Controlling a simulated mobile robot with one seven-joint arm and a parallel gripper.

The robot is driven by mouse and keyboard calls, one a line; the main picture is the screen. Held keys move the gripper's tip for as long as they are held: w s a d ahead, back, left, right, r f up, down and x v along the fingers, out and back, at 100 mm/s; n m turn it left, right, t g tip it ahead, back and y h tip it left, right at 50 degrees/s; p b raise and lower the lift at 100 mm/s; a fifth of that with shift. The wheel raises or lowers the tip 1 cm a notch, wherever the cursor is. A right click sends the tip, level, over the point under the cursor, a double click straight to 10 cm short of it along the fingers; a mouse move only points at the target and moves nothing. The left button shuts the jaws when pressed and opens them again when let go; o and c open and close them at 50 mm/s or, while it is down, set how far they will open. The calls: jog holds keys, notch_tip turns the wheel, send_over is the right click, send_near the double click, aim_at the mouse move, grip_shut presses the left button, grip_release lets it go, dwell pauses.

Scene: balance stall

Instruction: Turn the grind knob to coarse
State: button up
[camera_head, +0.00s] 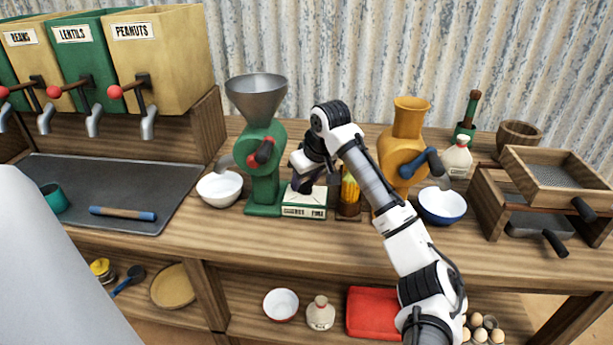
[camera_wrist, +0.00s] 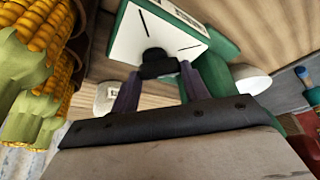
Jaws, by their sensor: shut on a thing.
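The green grinder (camera_head: 265,160) with a grey funnel stands at the middle of the counter. Its white dial plate (camera_head: 305,210) sits at the right of its base, with a printed label too small to read surely. In the wrist view the plate (camera_wrist: 160,30) bears black marks, and the black grind knob (camera_wrist: 158,62) stands out from it. My gripper (camera_head: 304,186) is at the plate from above; in the wrist view its two fingers (camera_wrist: 158,82) are shut on the knob. The knob's pointer direction cannot be told. The gripper covers the knob in the head view.
A red-handled crank (camera_head: 264,151) is on the grinder's front, left of my gripper. A white bowl (camera_head: 220,188) stands left. Corn cobs (camera_head: 350,188) and an orange grinder (camera_head: 402,160) stand close on the right, with a blue bowl (camera_head: 442,206) beyond.

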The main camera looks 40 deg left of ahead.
jog(key=o, duration=1)
jog(key=shift+r, duration=0.1)
jog(key=b+v, duration=0.1)
jog(key=v, duration=1.2)
jog(key=shift+d+r, duration=0.2)
